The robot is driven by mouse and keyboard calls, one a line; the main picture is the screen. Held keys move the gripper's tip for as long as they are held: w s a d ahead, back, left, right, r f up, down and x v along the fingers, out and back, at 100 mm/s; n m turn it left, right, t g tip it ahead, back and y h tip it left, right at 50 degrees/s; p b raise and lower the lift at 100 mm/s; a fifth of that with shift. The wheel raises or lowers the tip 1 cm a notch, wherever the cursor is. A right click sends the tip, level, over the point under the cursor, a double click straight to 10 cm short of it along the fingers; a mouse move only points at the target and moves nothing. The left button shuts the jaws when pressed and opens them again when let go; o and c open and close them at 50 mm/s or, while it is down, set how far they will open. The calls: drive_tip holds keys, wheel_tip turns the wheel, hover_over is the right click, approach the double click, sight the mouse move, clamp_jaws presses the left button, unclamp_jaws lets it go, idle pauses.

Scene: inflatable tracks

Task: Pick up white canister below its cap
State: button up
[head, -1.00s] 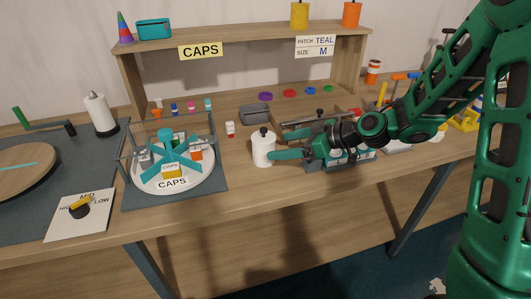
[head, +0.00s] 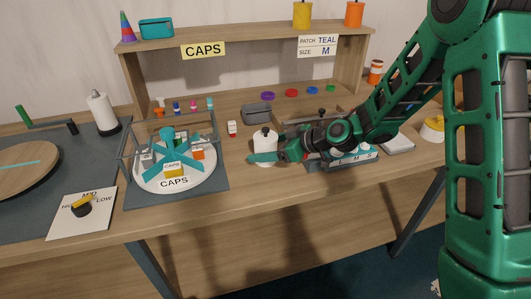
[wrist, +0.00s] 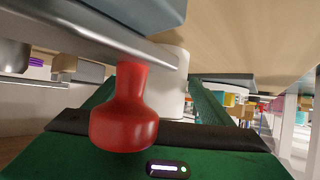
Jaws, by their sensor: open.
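The white canister (head: 265,143), with a white cap and a small dark knob on top, stands upright on the table right of the round caps tray. My gripper (head: 259,156) is open at its body, below the cap. One green finger crosses in front of the canister; the other is hidden behind it in the head view. In the wrist view, the white canister (wrist: 173,78) shows between the two green fingers of my gripper (wrist: 155,88), partly covered by a metal bar and a red knob. Contact with the fingers cannot be told.
The red knob (wrist: 125,110) and grey metal bar (wrist: 85,32) are close to the wrist camera. The caps tray (head: 150,184) stands left of the canister. A grey case (head: 257,114) lies behind it. Bare table (head: 245,190) is free in front.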

drive_tip(key=c, duration=1.1)
drive_tip(key=shift+c, duration=0.2)
drive_tip(key=shift+r, duration=0.1)
